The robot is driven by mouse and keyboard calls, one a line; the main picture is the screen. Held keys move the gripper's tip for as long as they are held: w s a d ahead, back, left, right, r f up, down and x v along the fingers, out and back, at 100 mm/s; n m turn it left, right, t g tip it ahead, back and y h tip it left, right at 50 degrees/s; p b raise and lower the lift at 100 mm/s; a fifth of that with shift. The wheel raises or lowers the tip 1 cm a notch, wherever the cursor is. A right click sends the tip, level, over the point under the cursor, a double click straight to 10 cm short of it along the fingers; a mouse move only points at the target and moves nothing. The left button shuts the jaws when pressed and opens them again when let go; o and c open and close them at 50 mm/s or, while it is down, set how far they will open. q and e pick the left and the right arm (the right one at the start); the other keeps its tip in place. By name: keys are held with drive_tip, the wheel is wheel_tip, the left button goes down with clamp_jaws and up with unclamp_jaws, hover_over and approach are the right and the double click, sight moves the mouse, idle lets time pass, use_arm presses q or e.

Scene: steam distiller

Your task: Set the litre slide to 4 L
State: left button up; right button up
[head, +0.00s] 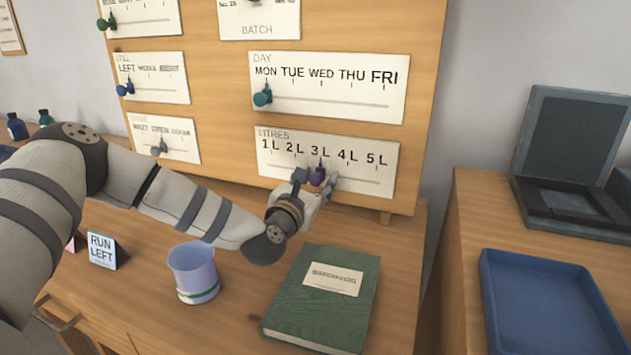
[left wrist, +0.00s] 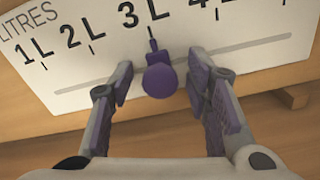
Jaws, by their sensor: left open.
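The litres panel (head: 378,168) is a white card on the upright wooden board, marked 1 L to 5 L above a grey slot. It also shows in the left wrist view (left wrist: 70,60). Its purple slide knob (head: 317,177) has its pointer at the 3 L mark. In the left wrist view the knob (left wrist: 159,80) stands between the fingers of my left gripper (left wrist: 160,92), with a gap on both sides. My left gripper (head: 315,180) is open around the knob in the head view, and its fingers partly cover the panel there. My right gripper is not in view.
The day panel (head: 330,100) with a green knob (head: 262,97) is just above. On the bench below stand a lilac cup (head: 194,272), a green book (head: 325,300) and a RUN LEFT sign (head: 103,250). A blue tray (head: 550,310) lies on the right table.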

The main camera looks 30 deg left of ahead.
sight(347, 178)
use_arm(q)
clamp_jaws()
drive_tip(key=d, duration=0.3)
drive_tip(key=w+d+b, duration=0.1)
drive_tip(key=d, duration=0.1)
drive_tip(key=shift+w+d, duration=0.2)
drive_tip(key=shift+d, duration=0.2)
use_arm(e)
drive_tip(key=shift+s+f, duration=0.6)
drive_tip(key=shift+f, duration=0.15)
use_arm(q)
unclamp_jaws()
drive_tip(key=v, duration=1.2)
